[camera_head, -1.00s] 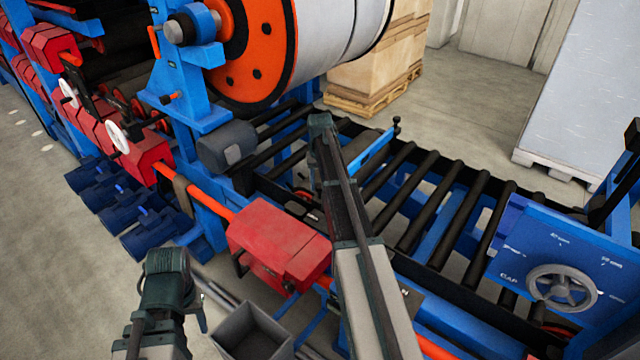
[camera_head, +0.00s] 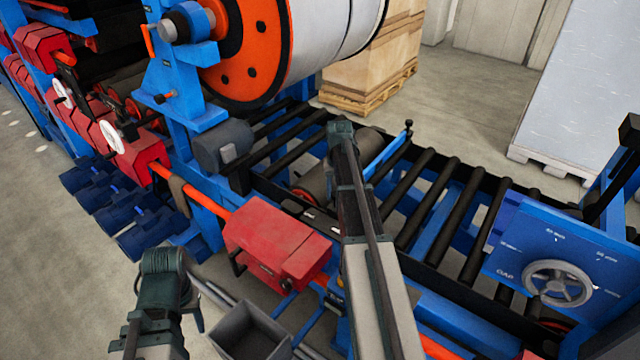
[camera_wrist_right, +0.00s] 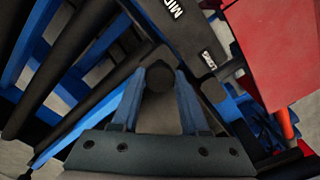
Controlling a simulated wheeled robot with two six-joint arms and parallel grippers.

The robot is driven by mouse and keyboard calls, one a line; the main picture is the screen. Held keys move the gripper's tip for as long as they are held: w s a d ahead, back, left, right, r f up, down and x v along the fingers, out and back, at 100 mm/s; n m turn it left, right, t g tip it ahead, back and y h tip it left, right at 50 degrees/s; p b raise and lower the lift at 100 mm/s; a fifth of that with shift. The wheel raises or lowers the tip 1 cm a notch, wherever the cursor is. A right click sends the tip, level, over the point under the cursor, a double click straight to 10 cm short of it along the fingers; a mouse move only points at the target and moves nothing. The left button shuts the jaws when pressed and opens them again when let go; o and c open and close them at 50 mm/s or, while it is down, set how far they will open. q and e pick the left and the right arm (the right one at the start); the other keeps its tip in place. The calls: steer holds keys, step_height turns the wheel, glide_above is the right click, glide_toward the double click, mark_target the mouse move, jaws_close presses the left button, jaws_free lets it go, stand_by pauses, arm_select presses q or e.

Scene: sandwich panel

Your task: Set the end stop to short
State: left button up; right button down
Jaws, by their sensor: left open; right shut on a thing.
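The end stop (camera_head: 386,155) is a blue bar lying across the black rollers, with a black knob (camera_head: 409,125) upright at its far end. In the right wrist view my right gripper (camera_wrist_right: 158,85) has its two blue fingers shut on the stop's round black near knob (camera_wrist_right: 160,76). In the head view that gripper is hidden behind my right arm. A black rail beside it carries white plates; one reads MID (camera_wrist_right: 177,10), and another (camera_wrist_right: 208,60) is too small to read surely. My left gripper (camera_head: 198,319) is open and empty at lower left, only partly shown.
A red box (camera_head: 277,243) stands on the near side of the conveyor, left of my right arm. A blue panel with a grey handwheel (camera_head: 557,283) stands at right. A grey open bin (camera_head: 250,333) is near my left arm. The rollers (camera_head: 440,205) right of the stop are clear.

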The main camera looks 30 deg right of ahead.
steer(key=s+d, duration=0.3)
steer(key=s, duration=0.5)
steer(key=s+d, duration=0.3)
steer(key=s, duration=0.5)
steer(key=shift+d, duration=0.25)
steer(key=shift+s, duration=0.15)
steer(key=c, duration=0.8)
jaws_free()
steer(key=o, duration=0.4)
steer(key=shift+s+d, duration=0.1)
